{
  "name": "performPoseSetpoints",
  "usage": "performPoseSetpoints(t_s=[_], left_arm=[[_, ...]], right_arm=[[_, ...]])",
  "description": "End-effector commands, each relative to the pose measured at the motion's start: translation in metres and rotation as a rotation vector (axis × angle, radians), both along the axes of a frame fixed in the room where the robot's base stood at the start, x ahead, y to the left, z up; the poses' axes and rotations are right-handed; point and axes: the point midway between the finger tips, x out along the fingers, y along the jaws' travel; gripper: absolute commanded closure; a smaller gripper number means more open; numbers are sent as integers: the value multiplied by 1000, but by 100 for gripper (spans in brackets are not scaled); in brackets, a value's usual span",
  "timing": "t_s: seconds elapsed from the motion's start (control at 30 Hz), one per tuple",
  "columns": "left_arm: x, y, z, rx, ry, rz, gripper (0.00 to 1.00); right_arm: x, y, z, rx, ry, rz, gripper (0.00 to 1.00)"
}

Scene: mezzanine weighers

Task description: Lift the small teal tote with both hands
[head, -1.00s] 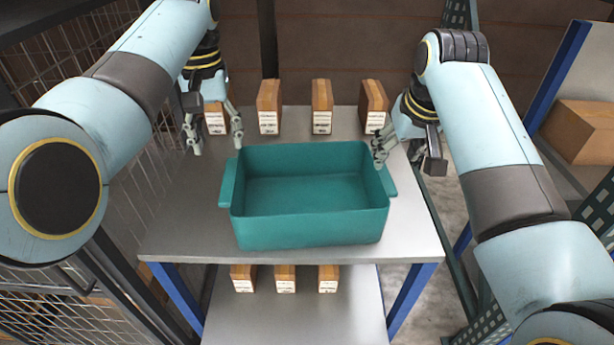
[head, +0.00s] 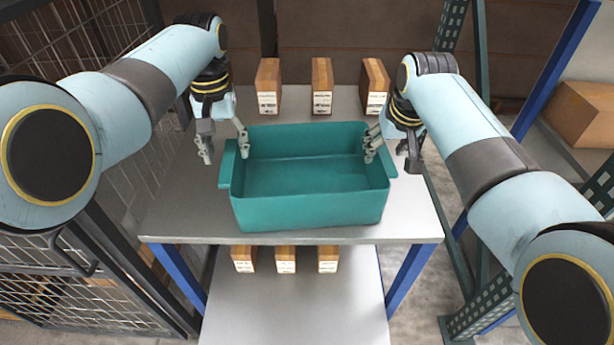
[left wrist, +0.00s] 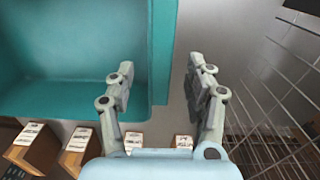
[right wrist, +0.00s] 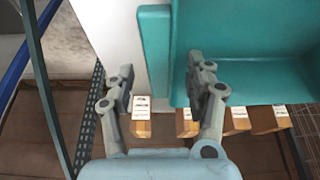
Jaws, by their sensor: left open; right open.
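The small teal tote (head: 310,212), empty and upright, sits on the grey shelf's top deck. It has a ledge-like handle on each short side. My left gripper (head: 224,150) is open at the tote's left side, its inner finger over the inside and its outer finger outside. In the left wrist view the tote's side rim (left wrist: 162,60) lies between the spread fingers. My right gripper (head: 392,156) is open at the right side in the same way. In the right wrist view the right handle (right wrist: 155,50) lies between the fingers. I cannot tell whether any finger touches the tote.
Three brown boxes (head: 322,85) stand behind the tote on the top deck (head: 180,215). Three more (head: 285,258) stand on the lower deck. A wire mesh cage (head: 60,290) is close on the left. Blue and green uprights and a cardboard box (head: 582,113) are on the right.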

Motion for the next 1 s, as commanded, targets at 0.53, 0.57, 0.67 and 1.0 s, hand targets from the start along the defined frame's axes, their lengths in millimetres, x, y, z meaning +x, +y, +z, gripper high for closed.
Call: performPoseSetpoints(t_s=[0.53,0.57,0.67,1.0], left_arm=[[1,0,-23,0,-2,1,46],[1,0,-23,0,-2,1,46],[1,0,-23,0,-2,1,57],[1,0,-23,1,-1,1,100]], right_arm=[[9,1,-21,0,-1,0,46],[9,1,-21,0,-1,0,46],[9,1,-21,0,-1,0,57],[9,1,-21,0,0,0,100]])
